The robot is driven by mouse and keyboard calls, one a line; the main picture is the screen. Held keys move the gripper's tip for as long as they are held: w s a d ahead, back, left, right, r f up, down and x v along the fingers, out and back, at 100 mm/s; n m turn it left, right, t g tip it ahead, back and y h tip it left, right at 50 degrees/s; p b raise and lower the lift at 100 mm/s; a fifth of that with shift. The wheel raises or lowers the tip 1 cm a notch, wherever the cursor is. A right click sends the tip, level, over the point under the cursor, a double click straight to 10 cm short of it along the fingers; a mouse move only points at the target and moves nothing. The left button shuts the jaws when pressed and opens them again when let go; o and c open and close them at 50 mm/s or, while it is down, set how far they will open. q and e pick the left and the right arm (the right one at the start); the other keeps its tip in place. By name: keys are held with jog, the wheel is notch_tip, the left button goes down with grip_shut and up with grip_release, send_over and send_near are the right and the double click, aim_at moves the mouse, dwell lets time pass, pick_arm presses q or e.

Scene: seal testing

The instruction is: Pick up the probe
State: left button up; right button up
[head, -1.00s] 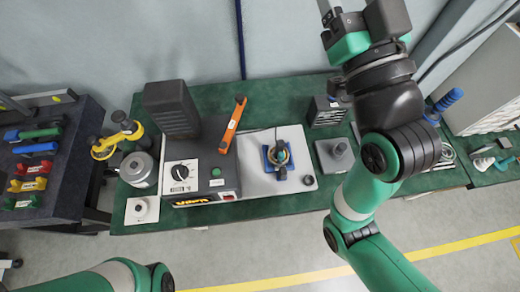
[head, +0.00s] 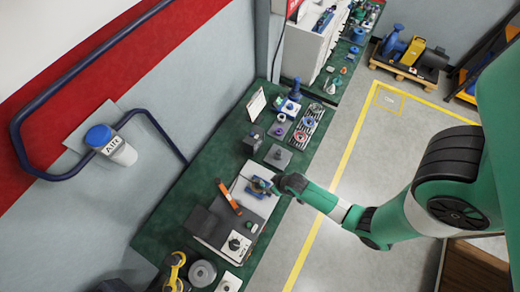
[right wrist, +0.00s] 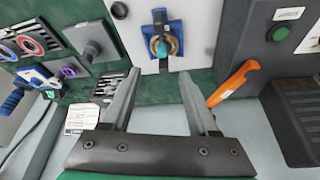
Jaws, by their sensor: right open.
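The likely probe is an orange bar (head: 230,197) with dark ends, lying across the black tester box (head: 210,222). It shows in the right wrist view (right wrist: 235,82) just right of the right fingertip, apart from it. My right gripper (right wrist: 160,78) is open with nothing between its fingers. In the head view the right gripper (head: 284,183) hangs over the bench beside the blue fixture (head: 259,186), its fingers mostly hidden. The blue fixture with a ring also shows ahead of the fingers in the right wrist view (right wrist: 163,45). My left gripper is not in view.
The fixture sits on a pale plate (head: 262,206) beside the tester. A grey block with a knob (head: 277,157), a small dark box (head: 253,139) and a tray of rings (head: 308,125) stand farther along the green bench (head: 180,210). A wall with a blue rail (head: 75,75) borders the bench.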

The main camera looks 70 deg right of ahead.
jog(key=b, duration=0.6)
send_over(263, 186)
jog(key=s, duration=0.3)
jog(key=f, duration=0.6)
jog(key=shift+w+a, duration=0.25)
jog(key=shift+a, duration=0.1)
jog(key=b+x, duration=0.3)
jog(key=x, duration=0.1)
jog(key=shift+w+a+f, duration=0.1)
jog(key=shift+a, duration=0.05)
jog(key=shift+w+f, duration=0.35)
jog(key=shift+f, duration=0.2)
grip_shut()
